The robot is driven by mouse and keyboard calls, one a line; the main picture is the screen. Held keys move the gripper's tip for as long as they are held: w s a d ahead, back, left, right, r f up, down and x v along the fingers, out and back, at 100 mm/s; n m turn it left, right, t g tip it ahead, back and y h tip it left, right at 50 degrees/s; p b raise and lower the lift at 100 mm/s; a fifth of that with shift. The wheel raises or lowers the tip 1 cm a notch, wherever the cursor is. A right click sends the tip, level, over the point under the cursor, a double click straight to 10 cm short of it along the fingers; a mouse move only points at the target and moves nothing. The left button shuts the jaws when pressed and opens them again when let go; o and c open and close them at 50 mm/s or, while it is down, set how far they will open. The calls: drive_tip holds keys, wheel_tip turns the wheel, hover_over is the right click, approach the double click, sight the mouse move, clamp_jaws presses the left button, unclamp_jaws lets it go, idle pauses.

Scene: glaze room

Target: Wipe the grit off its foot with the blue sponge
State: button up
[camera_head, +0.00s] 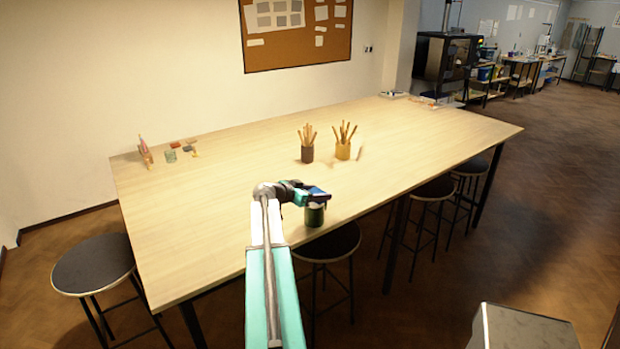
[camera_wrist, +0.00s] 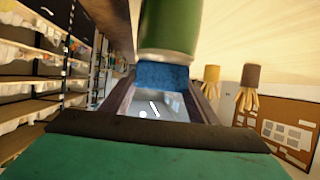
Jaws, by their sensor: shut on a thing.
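My gripper (camera_head: 312,193) is shut on the blue sponge (camera_wrist: 163,76), which sits between its two fingers (camera_wrist: 162,100) in the wrist view. A green cup (camera_head: 314,215) stands near the table's front edge, directly below my gripper. In the wrist view, which is upside down, the green cup (camera_wrist: 170,25) meets the sponge with no visible gap, so the sponge appears to be on the cup's upper end. The face under the sponge is hidden. I cannot tell whether the foot or the mouth is up, and no grit can be made out.
A dark pot (camera_head: 307,154) and a yellow pot (camera_head: 343,151), both with wooden tools, stand on the table (camera_head: 230,210) beyond the cup. Small items, including a grey-green cup (camera_head: 170,156), lie at the far left. Stools (camera_head: 93,262) stand around the table. The table between is clear.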

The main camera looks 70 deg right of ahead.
drive_tip(key=shift+w+a+f+b, duration=0.1)
drive_tip(key=shift+w+a+b, duration=0.15)
drive_tip(key=shift+a+b, duration=0.25)
drive_tip(key=shift+w+a+f+b, duration=0.1)
drive_tip(key=shift+w+a+b, duration=0.1)
drive_tip(key=shift+a+b, duration=0.65)
drive_tip(key=r, duration=0.3)
drive_tip(key=shift+w+a+r, duration=0.1)
drive_tip(key=shift+a+r, duration=0.1)
drive_tip(key=shift+a, duration=0.15)
drive_tip(key=shift+d+r, duration=0.1)
drive_tip(key=shift+r, duration=2.4)
